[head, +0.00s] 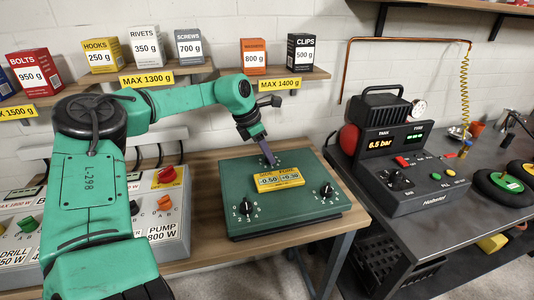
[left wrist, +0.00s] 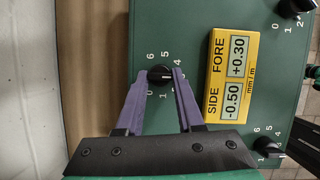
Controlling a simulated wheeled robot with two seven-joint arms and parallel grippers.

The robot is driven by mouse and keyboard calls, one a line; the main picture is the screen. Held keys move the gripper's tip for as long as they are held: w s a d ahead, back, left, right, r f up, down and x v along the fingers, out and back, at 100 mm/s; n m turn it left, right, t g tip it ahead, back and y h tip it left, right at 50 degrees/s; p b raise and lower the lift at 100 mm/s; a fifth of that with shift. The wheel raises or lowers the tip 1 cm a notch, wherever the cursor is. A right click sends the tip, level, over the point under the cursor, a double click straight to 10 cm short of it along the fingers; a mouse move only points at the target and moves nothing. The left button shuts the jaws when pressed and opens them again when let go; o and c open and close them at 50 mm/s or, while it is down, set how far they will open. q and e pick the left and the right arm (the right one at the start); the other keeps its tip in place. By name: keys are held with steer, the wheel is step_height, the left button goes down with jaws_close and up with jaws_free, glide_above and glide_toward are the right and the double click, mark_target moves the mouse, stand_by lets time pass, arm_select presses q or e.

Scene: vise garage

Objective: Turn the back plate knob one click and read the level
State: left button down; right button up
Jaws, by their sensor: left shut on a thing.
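The green plate (head: 235,215) lies on the wooden bench and carries a yellow level display (head: 279,180). The display reads SIDE -0.50 and FORE +0.30 mm/m, also legible in the left wrist view (left wrist: 232,75). The black back plate knob (left wrist: 160,75) sits between the purple fingers of my left gripper (left wrist: 161,76), which is shut on it. In the head view my left gripper (head: 269,155) reaches down at the plate's back edge and hides the knob. The knob's exact pointer number is hard to tell. My right gripper is not in view.
Two other plate knobs stand at the front left (head: 246,208) and right (head: 326,191). A grey switch panel (head: 20,222) is left, partly behind my arm. A tank console (head: 405,185) reading 6.5 bar stands right. Shelves with labelled boxes (head: 189,47) hang behind.

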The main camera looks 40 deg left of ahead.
arm_select(q)
steer(key=shift+r, duration=0.1)
steer(key=c, duration=0.5)
jaws_free()
steer(key=shift+c, duration=0.2)
steer(key=v, duration=1.4)
steer(key=shift+r, duration=0.25)
steer(key=shift+s, duration=0.1)
